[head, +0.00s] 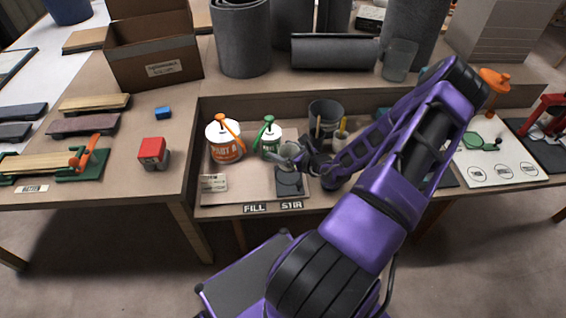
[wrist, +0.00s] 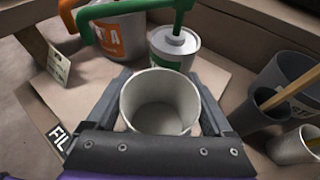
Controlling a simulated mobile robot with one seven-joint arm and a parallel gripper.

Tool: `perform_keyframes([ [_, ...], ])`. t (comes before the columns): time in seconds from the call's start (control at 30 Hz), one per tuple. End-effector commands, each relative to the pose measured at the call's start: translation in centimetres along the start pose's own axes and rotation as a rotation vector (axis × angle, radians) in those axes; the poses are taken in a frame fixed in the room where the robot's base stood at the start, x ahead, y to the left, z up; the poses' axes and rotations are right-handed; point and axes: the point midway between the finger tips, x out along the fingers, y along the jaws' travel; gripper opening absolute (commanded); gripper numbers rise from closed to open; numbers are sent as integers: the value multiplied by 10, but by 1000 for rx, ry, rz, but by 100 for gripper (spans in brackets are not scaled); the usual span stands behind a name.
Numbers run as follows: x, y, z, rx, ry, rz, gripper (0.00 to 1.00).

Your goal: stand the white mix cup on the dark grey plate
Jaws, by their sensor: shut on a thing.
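The white mix cup (wrist: 160,100) is upright between the two fingers of my gripper (wrist: 163,108), with its open mouth facing the wrist camera and its inside empty. In the head view the cup (head: 288,150) shows small at the tip of my gripper (head: 297,160), partly covered by it. The dark grey plate (head: 289,186) lies on the bench just in front of the cup, above the STIR label. The plate cannot be made out in the wrist view. How high the cup is above the bench is hard to tell.
An orange-marked can (head: 226,152) and a green-marked can (head: 269,146), both with pump handles, stand behind and left of the cup. A dark bucket (head: 325,113) and a small pot (head: 341,140) with sticks stand to the right. The FILL area (head: 254,208) is bare.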

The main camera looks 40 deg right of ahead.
Motion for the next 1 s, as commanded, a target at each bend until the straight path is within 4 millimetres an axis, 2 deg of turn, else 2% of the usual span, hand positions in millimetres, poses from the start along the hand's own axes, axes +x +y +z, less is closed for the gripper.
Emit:
perform_keyframes([
  [0.23, 8, 0, -18, 2, 0, -1, 29],
  [0.43, 19, 0, -44, 2, -1, 0, 29],
  [0.83, 21, -1, -50, 0, 0, 0, 29],
  [0.87, 20, -1, -49, 0, 0, 0, 90],
  [0.93, 20, -1, -49, 0, 0, 0, 100],
  [1.0, 20, -1, -49, 0, 0, 0, 100],
])
